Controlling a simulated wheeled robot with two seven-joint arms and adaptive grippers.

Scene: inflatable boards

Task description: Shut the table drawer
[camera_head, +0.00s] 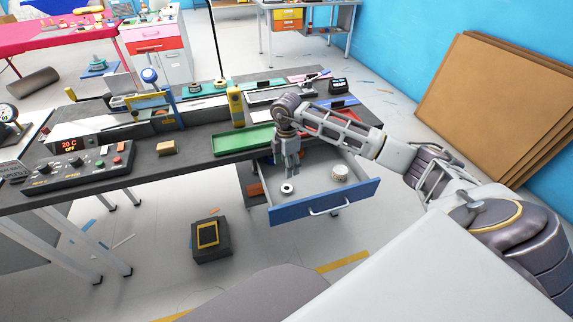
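The table drawer (293,211) is pulled out from under the dark workbench (190,150). It has a blue front with a white handle (329,208) and a light grey inside. A small white ring (287,188) and a white roll (340,172) lie in it. My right arm reaches in from the right, across the drawer's right side. My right gripper (287,170) points down above the rear left part of the open drawer, behind the blue front. I cannot tell whether its fingers are apart, and I see nothing held. My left gripper is not in view.
A green tray (243,141) lies on the bench's front edge, left of my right gripper. A control box (80,168) and tools crowd the bench. A dark box (210,240) stands on the floor left of the drawer. Brown boards (490,105) lean against the blue wall.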

